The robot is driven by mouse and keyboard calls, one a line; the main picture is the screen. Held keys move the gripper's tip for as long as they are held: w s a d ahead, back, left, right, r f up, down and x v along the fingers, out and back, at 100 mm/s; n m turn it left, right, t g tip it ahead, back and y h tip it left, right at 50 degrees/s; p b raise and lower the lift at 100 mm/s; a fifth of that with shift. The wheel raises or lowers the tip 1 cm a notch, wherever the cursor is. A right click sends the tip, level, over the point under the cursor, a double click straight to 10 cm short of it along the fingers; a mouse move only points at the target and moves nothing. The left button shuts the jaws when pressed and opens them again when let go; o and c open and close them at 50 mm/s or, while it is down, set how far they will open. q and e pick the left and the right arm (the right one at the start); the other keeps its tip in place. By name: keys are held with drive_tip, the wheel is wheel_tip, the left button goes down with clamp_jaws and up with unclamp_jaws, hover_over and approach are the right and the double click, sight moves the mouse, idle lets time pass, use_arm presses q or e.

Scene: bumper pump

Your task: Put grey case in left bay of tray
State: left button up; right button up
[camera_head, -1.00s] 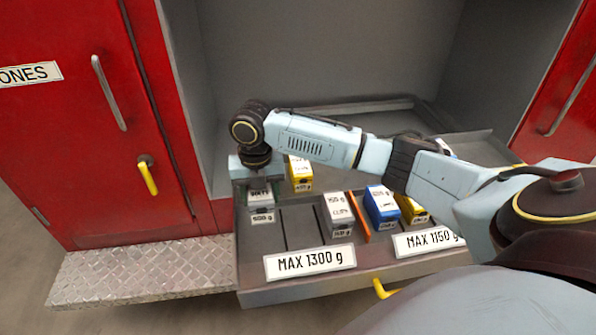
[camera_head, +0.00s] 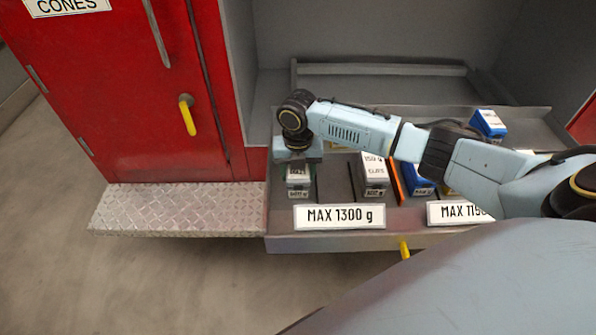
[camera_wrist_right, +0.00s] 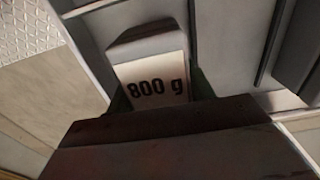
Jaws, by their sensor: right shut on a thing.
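The grey case (camera_head: 298,182) with a white label is at the far left of the tray (camera_head: 285,243), in the left bay behind the "MAX 1300 g" plate. My right gripper (camera_head: 298,158) is above it, shut on it from the top. In the right wrist view the grey case (camera_wrist_right: 152,72) shows a label reading "800 g" between the fingers. It looks roughly upright; whether it rests on the tray floor I cannot tell. My left gripper is not in view.
A second grey case (camera_head: 374,180) stands right of thin dark dividers. An orange divider (camera_head: 398,184) and a blue case (camera_head: 422,184) follow. Another blue case (camera_head: 489,123) stands at the back right. A red cabinet (camera_head: 120,100) and metal step (camera_head: 180,208) are left. My arm hides the tray's middle.

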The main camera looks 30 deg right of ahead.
drive_tip(key=o, duration=1.6)
drive_tip(key=shift+f, duration=0.1)
wheel_tip(320, 180, up, 12)
drive_tip(key=shift+r+p, duration=0.15)
drive_tip(key=shift+p, duration=0.7)
